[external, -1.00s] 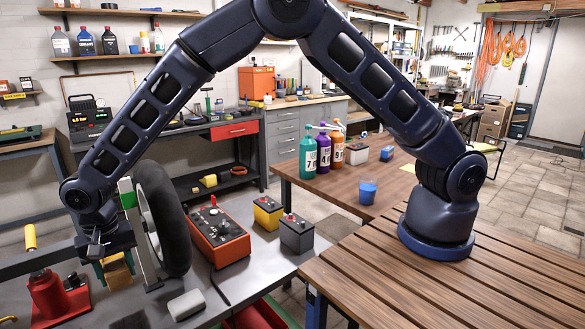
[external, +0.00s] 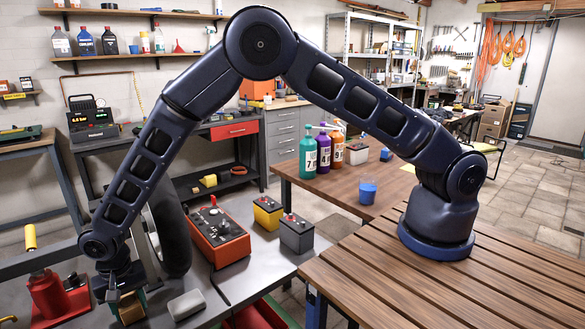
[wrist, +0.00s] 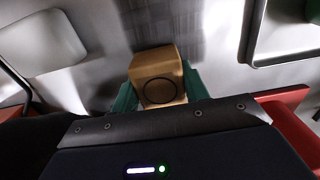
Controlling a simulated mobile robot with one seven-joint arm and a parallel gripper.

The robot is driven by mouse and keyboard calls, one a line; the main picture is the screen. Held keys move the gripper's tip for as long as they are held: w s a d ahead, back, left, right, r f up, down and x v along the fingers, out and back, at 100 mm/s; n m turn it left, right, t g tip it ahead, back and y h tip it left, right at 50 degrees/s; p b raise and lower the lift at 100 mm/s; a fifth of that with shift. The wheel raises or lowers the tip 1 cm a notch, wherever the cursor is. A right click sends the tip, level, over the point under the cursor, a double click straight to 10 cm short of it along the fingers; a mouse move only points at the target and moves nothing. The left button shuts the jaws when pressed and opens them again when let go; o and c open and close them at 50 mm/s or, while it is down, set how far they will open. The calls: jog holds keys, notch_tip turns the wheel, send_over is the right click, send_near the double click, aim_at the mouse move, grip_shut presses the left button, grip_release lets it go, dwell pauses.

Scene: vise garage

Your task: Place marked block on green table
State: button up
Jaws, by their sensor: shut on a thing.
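The marked block (wrist: 158,66) is a tan wooden block with a black circle on one face. In the wrist view it sits between the green fingers of my gripper (wrist: 159,90), which is shut on it. In the external view the block (external: 131,309) shows under my gripper (external: 120,293), low over the grey workbench (external: 215,301) at the lower left. I cannot tell whether the block touches the bench. I cannot make out a green table for certain.
A black wheel on a stand (external: 171,235) is close behind my gripper. A red jack (external: 50,298) stands to its left and a grey block (external: 186,305) to its right. A red control box (external: 217,237) and batteries (external: 297,234) stand further right.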

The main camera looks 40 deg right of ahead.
aim_at(128, 302)
jog(key=shift+f, duration=0.15)
jog(key=o, duration=1)
notch_tip(128, 302, up, 12)
jog(key=shift+r, duration=0.2)
